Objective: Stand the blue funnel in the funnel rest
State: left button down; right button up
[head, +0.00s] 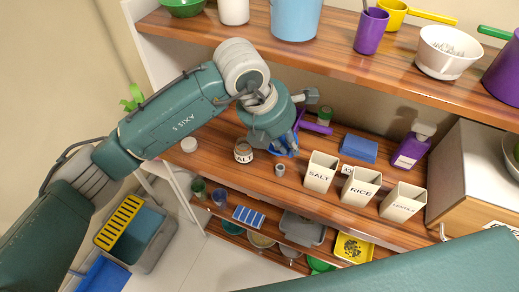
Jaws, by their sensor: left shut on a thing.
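My left gripper (284,147) reaches down over the middle shelf and is shut on a blue thing (277,151), which looks like the blue funnel. The gripper and wrist hide much of it, so its tilt and whether it touches the shelf cannot be told. A small grey ring-like cup (280,169) stands on the shelf just in front of the gripper; it may be the funnel rest, but it is too small to be sure. My right gripper is not in view.
A jar (243,152) stands left of the gripper and a purple object (317,127) right behind it. Salt (320,172), rice (361,187) and lentil (403,202) boxes stand to the right. An upper shelf (345,58) overhangs behind.

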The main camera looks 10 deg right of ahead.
aim_at(289, 150)
pick_arm(q)
jog(key=shift+d+r+n, duration=0.35)
jog(key=shift+d+n, duration=0.25)
jog(key=shift+d, duration=0.1)
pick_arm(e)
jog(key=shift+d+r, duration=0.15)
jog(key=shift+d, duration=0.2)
pick_arm(q)
jog(key=shift+n, duration=0.4)
notch_tip(289, 150, down, 5)
jog(key=b, duration=0.6)
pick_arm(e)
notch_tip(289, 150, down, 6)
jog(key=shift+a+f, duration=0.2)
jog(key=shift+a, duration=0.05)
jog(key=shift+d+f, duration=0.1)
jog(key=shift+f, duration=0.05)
pick_arm(q)
jog(key=shift+n+b, duration=0.3)
jog(key=shift+b, duration=0.1)
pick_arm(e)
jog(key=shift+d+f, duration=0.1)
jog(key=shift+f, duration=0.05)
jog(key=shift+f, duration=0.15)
